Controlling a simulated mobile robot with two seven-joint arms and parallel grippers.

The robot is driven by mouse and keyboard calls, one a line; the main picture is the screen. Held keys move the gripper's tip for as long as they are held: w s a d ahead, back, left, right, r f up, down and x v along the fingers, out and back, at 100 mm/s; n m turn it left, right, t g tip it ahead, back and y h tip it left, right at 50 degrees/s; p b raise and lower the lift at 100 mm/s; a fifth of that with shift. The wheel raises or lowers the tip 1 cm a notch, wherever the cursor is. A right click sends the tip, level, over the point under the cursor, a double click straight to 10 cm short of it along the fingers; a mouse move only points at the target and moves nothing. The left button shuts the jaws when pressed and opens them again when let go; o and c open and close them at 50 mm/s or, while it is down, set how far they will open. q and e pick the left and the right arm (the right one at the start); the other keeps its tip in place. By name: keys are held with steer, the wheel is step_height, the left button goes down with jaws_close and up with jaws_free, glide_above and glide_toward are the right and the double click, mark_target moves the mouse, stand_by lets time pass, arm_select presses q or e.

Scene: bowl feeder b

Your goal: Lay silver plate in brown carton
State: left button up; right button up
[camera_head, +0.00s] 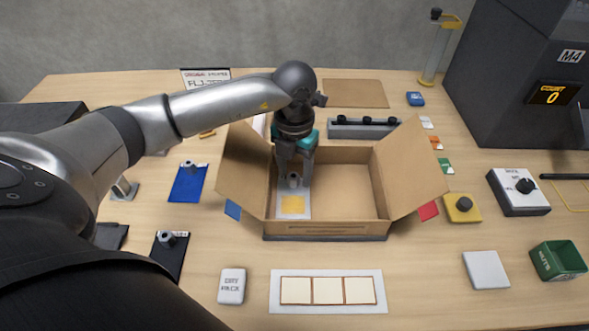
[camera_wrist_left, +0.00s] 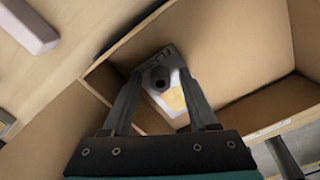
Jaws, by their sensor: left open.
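The open brown carton (camera_head: 340,229) stands mid-table with its side flaps spread out. A silver-grey plate (camera_head: 303,213) with a dark round knob and a yellow patch lies on the carton's floor at the left side. My left gripper (camera_head: 294,181) reaches down into the carton over the plate's far part. In the left wrist view, the open fingers (camera_wrist_left: 160,76) stand on either side of the knob, with the plate (camera_wrist_left: 158,97) below them. Whether the fingers touch the knob cannot be told. My right gripper is not in view.
A blue plate (camera_head: 187,187) and a black plate (camera_head: 169,257), each with a knob, lie left of the carton. A white block (camera_head: 232,285) and a framed tray (camera_head: 328,307) lie in front. A yellow button box (camera_head: 462,208) and green bin (camera_head: 559,260) stand right.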

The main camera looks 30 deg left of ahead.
mark_target(294, 174)
arm_select(q)
steer(key=shift+r, duration=0.1)
step_height(294, 174, up, 12)
steer(key=p, duration=0.2)
stand_by(0.4)
stand_by(0.4)
